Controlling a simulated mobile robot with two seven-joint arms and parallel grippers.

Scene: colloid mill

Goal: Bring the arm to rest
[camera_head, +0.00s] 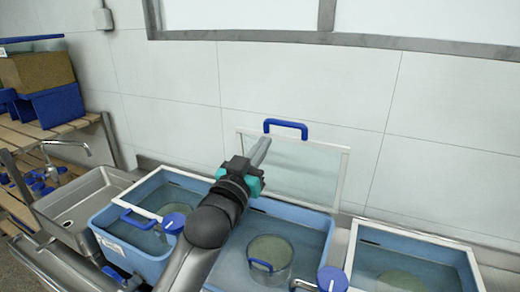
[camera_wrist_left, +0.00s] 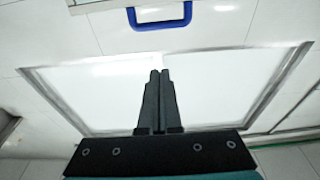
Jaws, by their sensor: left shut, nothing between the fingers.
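My left gripper (camera_head: 260,152) reaches in from the bottom of the head view and is raised over the middle blue tub (camera_head: 305,235). Its fingers are closed together and empty, just in front of an upright clear lid (camera_head: 300,170) with a blue handle (camera_head: 286,125). In the left wrist view the two fingers (camera_wrist_left: 158,75) lie side by side, with the blue handle (camera_wrist_left: 160,17) beyond their tips. I cannot tell whether the fingers touch the lid. My right gripper is not in view.
A round container (camera_head: 270,257) with a blue handle sits in the middle tub. A lidded tub (camera_head: 125,250) stands left, another tub (camera_head: 450,265) right. A steel sink (camera_head: 80,200) with a tap is at far left, near a wooden rack (camera_head: 60,130). A white tiled wall (camera_head: 400,140) stands behind.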

